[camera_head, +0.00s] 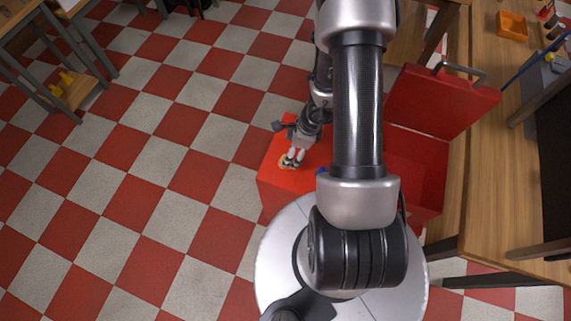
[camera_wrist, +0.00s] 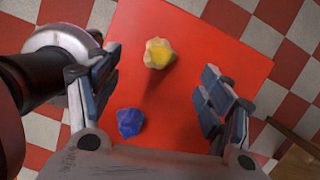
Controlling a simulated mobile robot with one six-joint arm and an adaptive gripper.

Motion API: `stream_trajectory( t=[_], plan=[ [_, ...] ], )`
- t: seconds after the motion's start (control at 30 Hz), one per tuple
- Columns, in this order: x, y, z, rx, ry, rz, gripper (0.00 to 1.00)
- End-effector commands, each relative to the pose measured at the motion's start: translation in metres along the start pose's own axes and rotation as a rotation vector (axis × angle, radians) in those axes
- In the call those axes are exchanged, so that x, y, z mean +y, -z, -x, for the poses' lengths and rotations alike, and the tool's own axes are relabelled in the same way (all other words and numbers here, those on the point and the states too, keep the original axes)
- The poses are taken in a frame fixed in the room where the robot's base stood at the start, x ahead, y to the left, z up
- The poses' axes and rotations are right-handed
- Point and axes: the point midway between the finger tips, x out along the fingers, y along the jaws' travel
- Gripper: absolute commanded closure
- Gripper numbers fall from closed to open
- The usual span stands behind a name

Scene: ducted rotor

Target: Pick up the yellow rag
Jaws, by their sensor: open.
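The yellow rag (camera_wrist: 157,53) is a small crumpled lump on a flat red top (camera_wrist: 190,130). In the wrist view it lies ahead of my gripper (camera_wrist: 160,80), between the lines of the two spread fingers and apart from both. My gripper is open and nothing is in it. In the head view my gripper (camera_head: 293,156) is over the left part of the red top, and the rag (camera_head: 284,163) shows just beyond its fingertips, partly hidden by them. I cannot tell the exact height gap.
A crumpled blue rag (camera_wrist: 130,122) lies on the red top near my left finger in the wrist view. An open red box with a raised lid (camera_head: 440,100) stands to the right, beside a wooden bench (camera_head: 470,60).

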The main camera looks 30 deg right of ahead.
Motion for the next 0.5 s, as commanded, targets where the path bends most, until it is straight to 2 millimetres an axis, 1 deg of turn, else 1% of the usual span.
stream_trajectory(
  t=[0.03, 0.13, 0.33, 0.5],
  plan=[
    [0.0, 0.001, -0.013, 0.0, -0.001, 0.0, 0.27],
    [0.0, 0.0, -0.024, 0.0, 0.0, 0.001, 0.27],
    [0.0, 0.0, -0.035, 0.0, 0.0, 0.001, 0.27],
    [0.001, 0.002, -0.062, 0.0, -0.001, 0.0, 0.27]
  ],
)
